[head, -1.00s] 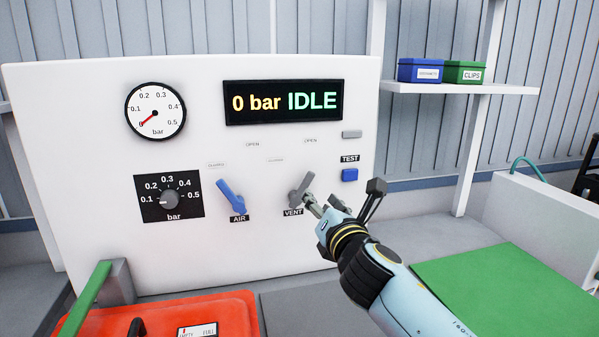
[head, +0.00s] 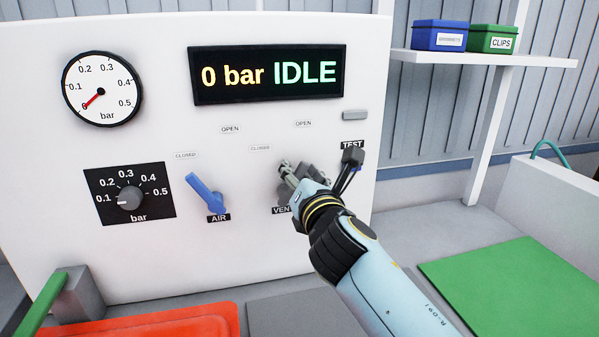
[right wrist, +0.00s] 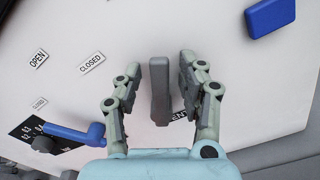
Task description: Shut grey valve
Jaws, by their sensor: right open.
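The grey valve lever, above the VENT label, is mostly hidden behind my right gripper (head: 288,170) in the head view. In the right wrist view the grey lever (right wrist: 159,88) stands between the two fingers of my right gripper (right wrist: 158,66). The fingers are open, one on each side, with a visible gap to the lever. The lever's lower end partly covers the VENT label. A CLOSED label (head: 260,148) is up and left of the valve, and an OPEN label (head: 303,124) is above it. My left gripper is not in view.
The blue AIR lever (head: 205,192) is left of the gripper, leaning up-left. The display (head: 268,74) reads 0 bar IDLE. A dial knob (head: 130,198) and gauge (head: 102,89) are further left. A red container (head: 150,325) is below.

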